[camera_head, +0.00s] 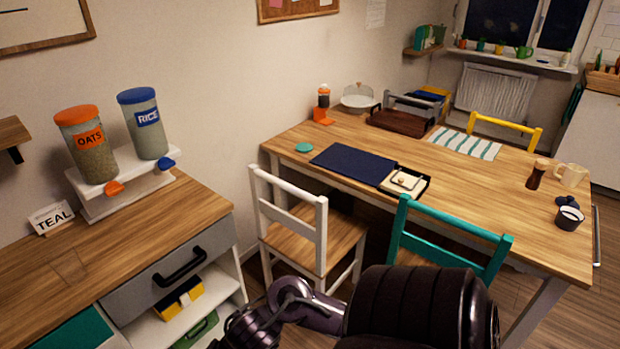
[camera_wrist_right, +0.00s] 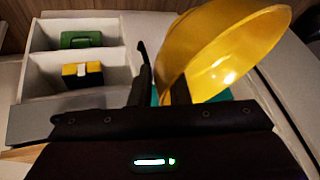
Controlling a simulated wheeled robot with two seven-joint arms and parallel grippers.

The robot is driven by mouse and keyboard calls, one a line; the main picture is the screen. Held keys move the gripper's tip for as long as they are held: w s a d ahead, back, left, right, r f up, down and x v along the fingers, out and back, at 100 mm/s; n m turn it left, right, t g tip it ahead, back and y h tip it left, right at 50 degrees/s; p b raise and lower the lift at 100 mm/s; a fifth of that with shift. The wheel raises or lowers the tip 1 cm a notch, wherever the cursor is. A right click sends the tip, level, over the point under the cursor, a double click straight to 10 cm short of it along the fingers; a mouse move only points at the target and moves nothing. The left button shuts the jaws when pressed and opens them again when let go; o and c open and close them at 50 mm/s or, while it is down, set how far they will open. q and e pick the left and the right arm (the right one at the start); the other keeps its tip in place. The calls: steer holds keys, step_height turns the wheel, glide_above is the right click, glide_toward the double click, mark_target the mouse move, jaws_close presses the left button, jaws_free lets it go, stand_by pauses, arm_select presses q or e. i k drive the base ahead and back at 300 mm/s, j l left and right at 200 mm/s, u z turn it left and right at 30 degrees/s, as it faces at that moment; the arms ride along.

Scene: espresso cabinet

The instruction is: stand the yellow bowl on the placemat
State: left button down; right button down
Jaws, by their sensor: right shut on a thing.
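The yellow bowl (camera_wrist_right: 226,50) fills the upper right of the right wrist view, tilted in the picture. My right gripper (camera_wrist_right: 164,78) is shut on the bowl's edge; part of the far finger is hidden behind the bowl. The bowl does not show in the head view, where my right arm crosses the bottom. A plain dark blue placemat (camera_head: 352,161) lies flat on the wooden dining table, near its left end, with its upper face clear. My left gripper is not in view.
A tray with a cream item (camera_head: 403,183) adjoins the mat's right end, and a teal disc (camera_head: 304,148) lies left of it. A white chair (camera_head: 312,230) and a teal chair (camera_head: 450,235) stand at the table's near side. An open-shelved cabinet (camera_head: 180,240) stands left.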

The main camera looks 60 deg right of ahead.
mark_target(362, 160)
steer(key=l+z, duration=0.1)
steer(key=z, duration=0.3)
steer(key=l+z, duration=0.1)
steer(key=z, duration=0.35)
steer(key=i+z, duration=0.1)
steer(key=z, duration=0.3)
steer(key=i+l+z, duration=0.1)
steer(key=z, duration=0.35)
steer(key=i+l, duration=0.2)
steer(key=i, duration=0.4)
steer(key=i+l, duration=0.2)
steer(key=i, duration=0.35)
steer(key=i+l, duration=0.2)
steer(key=i, duration=0.4)
steer(key=l+z, duration=0.05)
